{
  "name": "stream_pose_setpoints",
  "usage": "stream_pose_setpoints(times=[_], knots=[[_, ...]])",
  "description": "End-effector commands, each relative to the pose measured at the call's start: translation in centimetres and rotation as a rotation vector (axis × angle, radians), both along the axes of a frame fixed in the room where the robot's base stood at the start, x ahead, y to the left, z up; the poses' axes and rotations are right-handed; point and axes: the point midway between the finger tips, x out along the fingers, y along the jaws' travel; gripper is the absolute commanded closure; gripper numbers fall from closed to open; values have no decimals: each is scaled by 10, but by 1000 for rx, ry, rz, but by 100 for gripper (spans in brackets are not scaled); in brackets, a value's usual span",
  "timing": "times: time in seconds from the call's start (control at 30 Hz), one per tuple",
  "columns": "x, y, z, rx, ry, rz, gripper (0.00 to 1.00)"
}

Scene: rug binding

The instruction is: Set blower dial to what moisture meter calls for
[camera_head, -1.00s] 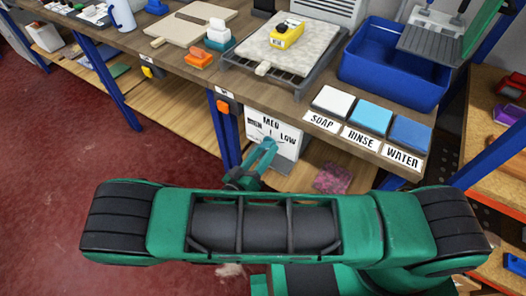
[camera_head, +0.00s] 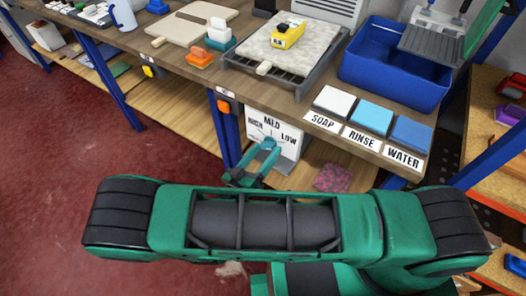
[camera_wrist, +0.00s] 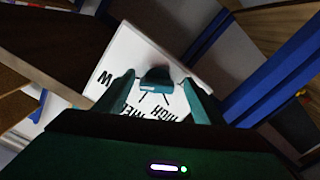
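The blower's white panel (camera_head: 288,148) stands under the bench, with HIGH at left, MED at the top and LOW at right. In the wrist view the panel (camera_wrist: 140,52) shows with its lettering upside down. A dark dial knob (camera_wrist: 157,74) sits between my fingers; its setting cannot be read. My gripper (camera_head: 268,147) is in front of the panel, its two teal fingers apart on either side of the knob. In the wrist view my gripper (camera_wrist: 161,92) shows no clear contact with it. The yellow moisture meter (camera_head: 287,37) lies on a pale rug piece (camera_head: 315,42); its reading is too small to read.
The bench (camera_head: 180,66) overhangs the panel, with a blue leg (camera_head: 228,135) close on its left. SOAP, RINSE and WATER pads and a blue tub (camera_head: 392,75) stand above at right. A pink mottled piece (camera_head: 333,178) lies on the low shelf. The red floor at left is clear.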

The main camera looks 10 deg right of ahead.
Motion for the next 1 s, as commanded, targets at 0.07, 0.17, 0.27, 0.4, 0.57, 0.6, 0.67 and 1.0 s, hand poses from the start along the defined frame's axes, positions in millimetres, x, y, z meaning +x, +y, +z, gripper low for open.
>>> stream_pose_setpoints(times=[0.07,0.17,0.27,0.4,0.57,0.6,0.67,1.0], knots=[[0,0,1,-1,-1,0,38],[0,0,2,-1,-3,-1,38],[-2,1,2,-1,-3,0,38],[-13,10,2,0,-4,1,38],[-35,29,2,1,-4,1,38],[-42,34,1,0,-3,2,38],[-50,40,1,0,-2,2,38],[-81,65,1,-1,-2,0,38]])
